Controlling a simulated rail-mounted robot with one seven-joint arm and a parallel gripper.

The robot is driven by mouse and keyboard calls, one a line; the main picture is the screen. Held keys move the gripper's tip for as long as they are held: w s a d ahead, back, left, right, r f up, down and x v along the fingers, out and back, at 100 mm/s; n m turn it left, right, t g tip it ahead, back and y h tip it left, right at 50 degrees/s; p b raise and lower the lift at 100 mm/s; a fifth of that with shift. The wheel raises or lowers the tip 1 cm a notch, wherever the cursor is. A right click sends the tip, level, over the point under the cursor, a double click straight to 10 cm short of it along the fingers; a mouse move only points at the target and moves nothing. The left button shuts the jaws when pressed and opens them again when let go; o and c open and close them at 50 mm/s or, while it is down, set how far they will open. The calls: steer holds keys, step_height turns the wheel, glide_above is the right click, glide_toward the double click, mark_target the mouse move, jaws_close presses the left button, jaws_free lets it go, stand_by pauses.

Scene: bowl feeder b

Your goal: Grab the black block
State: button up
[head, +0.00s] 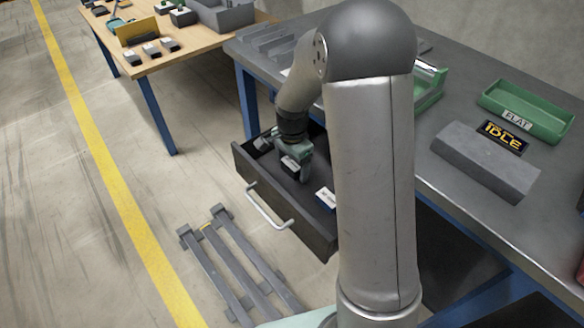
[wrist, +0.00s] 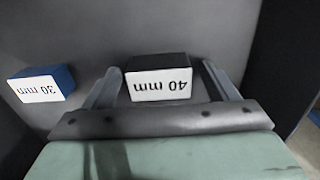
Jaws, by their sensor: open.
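The black block (wrist: 158,62) has a white label reading "40 mm", upside down in the wrist view. It is in the open drawer (head: 285,215), and its white label (head: 290,164) shows below my gripper in the head view. My gripper (wrist: 160,68) is open, pointing down into the drawer. In the wrist view one finger is on each side of the black block, with a narrow gap visible at each side. Whether the fingers reach down around it is hard to tell. My gripper (head: 292,155) hides much of the block in the head view.
A blue block (wrist: 42,84) labelled "30 mm" lies to the left in the wrist view; it also shows in the head view (head: 326,198). The drawer walls surround my gripper. The metal workbench (head: 445,100) is close by, with a green tray (head: 525,112) on it.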

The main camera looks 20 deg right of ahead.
steer(key=c, duration=1.3)
steer(key=shift+c, duration=0.2)
